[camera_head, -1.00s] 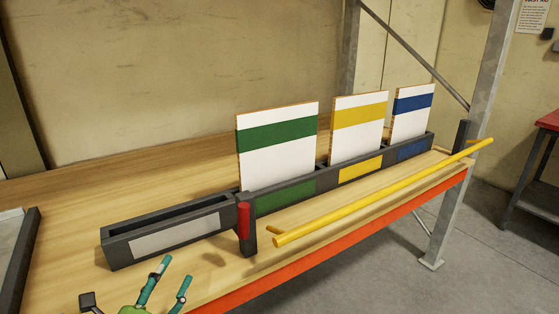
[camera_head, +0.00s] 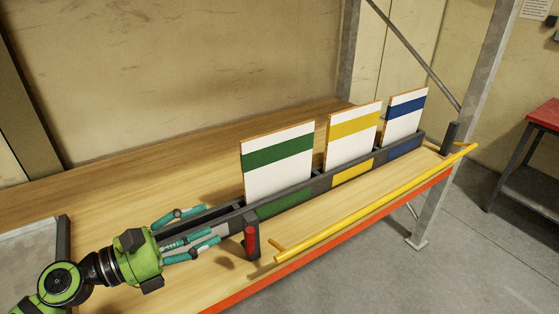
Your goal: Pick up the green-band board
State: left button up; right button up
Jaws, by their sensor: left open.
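The green-band board (camera_head: 277,176) is a white upright panel with a green stripe near its top. It stands in the dark slotted rack (camera_head: 236,214), in the slot section marked with a green label, and its lower edge is hidden by the rack wall. My left gripper (camera_head: 208,224) is open and empty over the left part of the rack, its teal fingers pointing right, to the left of the green-band board and apart from it. My right gripper is not in view.
A yellow-band board (camera_head: 351,148) and a blue-band board (camera_head: 404,122) stand further right in the rack. A yellow rail (camera_head: 375,205) runs along the bench front, by a post with a red piece (camera_head: 250,238). The wooden bench top (camera_head: 150,185) behind the rack is clear.

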aim_at(273, 162)
jog(key=i, duration=1.4)
